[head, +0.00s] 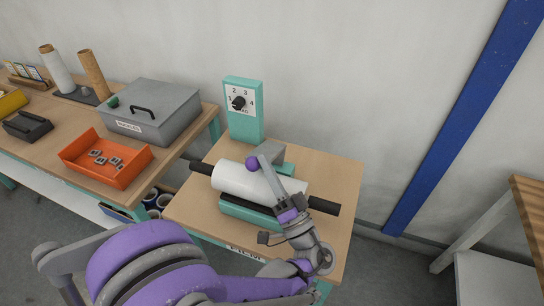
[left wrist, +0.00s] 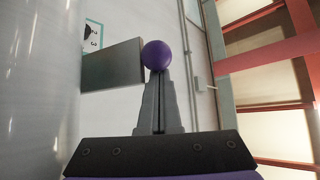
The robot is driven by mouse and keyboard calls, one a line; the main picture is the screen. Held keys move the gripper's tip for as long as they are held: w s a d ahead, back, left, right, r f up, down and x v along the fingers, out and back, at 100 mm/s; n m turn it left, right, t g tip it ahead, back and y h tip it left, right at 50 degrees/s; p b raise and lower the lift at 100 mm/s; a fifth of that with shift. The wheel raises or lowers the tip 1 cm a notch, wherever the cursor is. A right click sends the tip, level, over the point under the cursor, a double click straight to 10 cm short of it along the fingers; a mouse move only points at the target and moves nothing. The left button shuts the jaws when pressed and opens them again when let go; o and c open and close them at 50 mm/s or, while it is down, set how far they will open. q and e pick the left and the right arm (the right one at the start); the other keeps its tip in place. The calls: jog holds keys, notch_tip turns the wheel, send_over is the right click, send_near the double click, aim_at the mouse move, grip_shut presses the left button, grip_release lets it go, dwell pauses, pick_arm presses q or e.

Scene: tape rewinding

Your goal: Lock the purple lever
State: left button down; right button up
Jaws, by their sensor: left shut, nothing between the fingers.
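The purple lever's round knob (head: 252,163) shows at the near end of a grey block-like arm (head: 270,152), above the white roll (head: 232,181) on the teal rewinding machine (head: 238,208). In the left wrist view the knob (left wrist: 157,55) sits at the right end of the grey arm (left wrist: 112,65). My left gripper (head: 264,162) is shut and empty, its fingertips right beside the knob. In the left wrist view its fingertips (left wrist: 159,74) appear to meet the knob's lower edge; I cannot tell whether they touch. The gripper covers part of the roll. My right gripper is not in view.
A teal dial box (head: 244,108) stands behind the machine. A black shaft (head: 325,206) sticks out of the roll. On the left bench are a grey lidded box (head: 152,110) and an orange tray (head: 105,160). Bare tabletop (head: 335,180) lies right of the machine.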

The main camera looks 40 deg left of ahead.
pick_arm(q)
jog(key=shift+s+d+f+b, duration=0.2)
jog(key=shift+s+f+b, duration=0.5)
jog(key=shift+f, duration=0.35)
jog(key=shift+s+d+f+b, duration=0.2)
jog(key=shift+s+f+b, duration=0.35)
jog(key=shift+f+b, duration=0.4)
jog(key=shift+s+d+f+b, duration=0.2)
jog(key=shift+s+f+b, duration=0.45)
jog(key=shift+f, duration=0.5)
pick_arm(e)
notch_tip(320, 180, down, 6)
pick_arm(q)
jog(key=shift+w+r+p, duration=0.1)
jog(key=shift+r+p, duration=0.15)
jog(key=shift+p, duration=0.05)
jog(key=w+d+f, duration=0.1)
jog(key=d+f, duration=0.3)
jog(key=d, duration=0.4)
jog(key=shift+d, duration=0.4)
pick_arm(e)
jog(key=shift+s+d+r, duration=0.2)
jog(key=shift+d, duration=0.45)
